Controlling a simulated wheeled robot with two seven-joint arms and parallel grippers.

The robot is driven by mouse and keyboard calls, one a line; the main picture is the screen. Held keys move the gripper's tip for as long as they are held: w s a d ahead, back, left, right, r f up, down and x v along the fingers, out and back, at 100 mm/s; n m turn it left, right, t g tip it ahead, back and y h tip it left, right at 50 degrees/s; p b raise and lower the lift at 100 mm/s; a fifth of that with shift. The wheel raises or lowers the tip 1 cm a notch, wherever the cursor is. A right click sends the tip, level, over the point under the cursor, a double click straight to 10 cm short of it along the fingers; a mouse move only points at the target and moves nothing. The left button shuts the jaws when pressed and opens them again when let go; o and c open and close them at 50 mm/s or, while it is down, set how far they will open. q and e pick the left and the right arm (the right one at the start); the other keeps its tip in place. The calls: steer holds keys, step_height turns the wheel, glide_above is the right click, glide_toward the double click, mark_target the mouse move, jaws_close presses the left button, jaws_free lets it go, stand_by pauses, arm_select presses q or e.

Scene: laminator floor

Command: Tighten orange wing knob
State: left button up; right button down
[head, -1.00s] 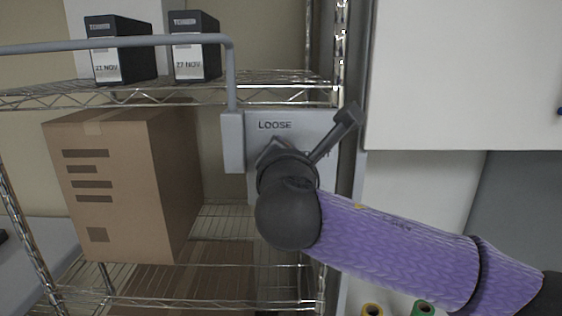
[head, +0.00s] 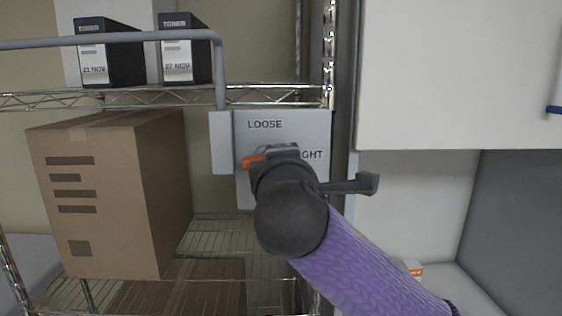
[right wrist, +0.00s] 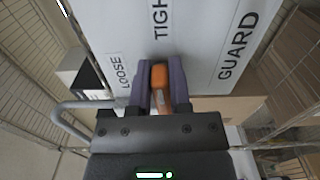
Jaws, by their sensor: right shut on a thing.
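The orange wing knob (right wrist: 159,85) sits on a grey plate (head: 232,190) marked LOOSE and TIGHT. In the right wrist view the knob is between the two purple-grey fingers of my right gripper (right wrist: 160,92), which is shut on it. In the head view only one orange wing tip (head: 254,160) shows at the left of the gripper; my wrist hides the rest. The plate's TIGHT label is partly covered. My left gripper is not in view.
A grey guard rail (head: 110,40) runs left from the plate. A wire shelf (head: 150,97) holds two black toner boxes (head: 183,50). A large cardboard box (head: 105,200) stands below. A white cabinet (head: 455,75) is at the right.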

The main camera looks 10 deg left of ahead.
steer(key=shift+f+m, duration=0.25)
steer(key=shift+m, duration=0.35)
steer(key=c, duration=0.6)
jaws_free()
steer(key=shift+o, duration=0.2)
steer(key=b+v, duration=0.3)
steer(key=v, duration=0.7)
steer(key=shift+r, duration=0.1)
